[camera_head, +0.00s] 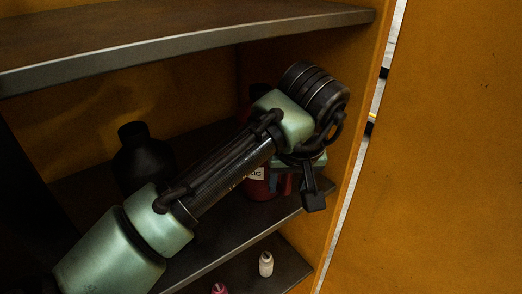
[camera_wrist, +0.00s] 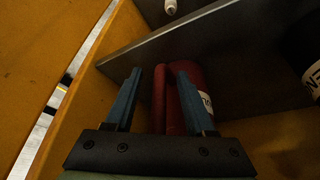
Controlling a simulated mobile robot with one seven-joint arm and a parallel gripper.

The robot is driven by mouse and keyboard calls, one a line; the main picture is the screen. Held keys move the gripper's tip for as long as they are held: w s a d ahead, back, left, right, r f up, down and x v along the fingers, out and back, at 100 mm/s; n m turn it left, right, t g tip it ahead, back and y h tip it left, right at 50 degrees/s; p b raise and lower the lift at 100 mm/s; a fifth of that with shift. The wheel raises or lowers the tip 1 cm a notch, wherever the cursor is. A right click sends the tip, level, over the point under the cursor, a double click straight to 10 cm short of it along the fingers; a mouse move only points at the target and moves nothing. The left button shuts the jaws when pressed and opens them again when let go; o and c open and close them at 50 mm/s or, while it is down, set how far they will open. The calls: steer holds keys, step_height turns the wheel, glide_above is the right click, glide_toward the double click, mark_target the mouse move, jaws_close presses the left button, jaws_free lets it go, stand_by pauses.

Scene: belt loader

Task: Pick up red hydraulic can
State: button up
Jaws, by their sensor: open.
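The red hydraulic can (camera_head: 262,186) stands on the middle shelf of the orange cabinet, mostly hidden behind my arm in the head view. A white label with dark letters shows on it. In the wrist view the red can (camera_wrist: 190,97) shows with its red handle, between and beyond the two blue fingers of my gripper (camera_wrist: 158,90). The fingers are apart, with the handle between them in the picture, nearer the right finger. I cannot tell whether they touch it. In the head view my gripper's fingers are hidden behind the wrist.
A black bottle (camera_head: 143,160) stands left of the can on the same shelf; a dark labelled container (camera_wrist: 306,45) shows at the wrist view's right. The upper shelf (camera_head: 190,54) hangs above my arm. A small white bottle (camera_head: 265,264) stands below. The cabinet side wall (camera_head: 352,165) is close right.

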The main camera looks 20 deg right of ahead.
steer(key=shift+f, duration=0.1)
steer(key=shift+c, duration=0.3)
jaws_close()
steer(key=shift+w+r, duration=0.1)
steer(key=shift+r, duration=0.1)
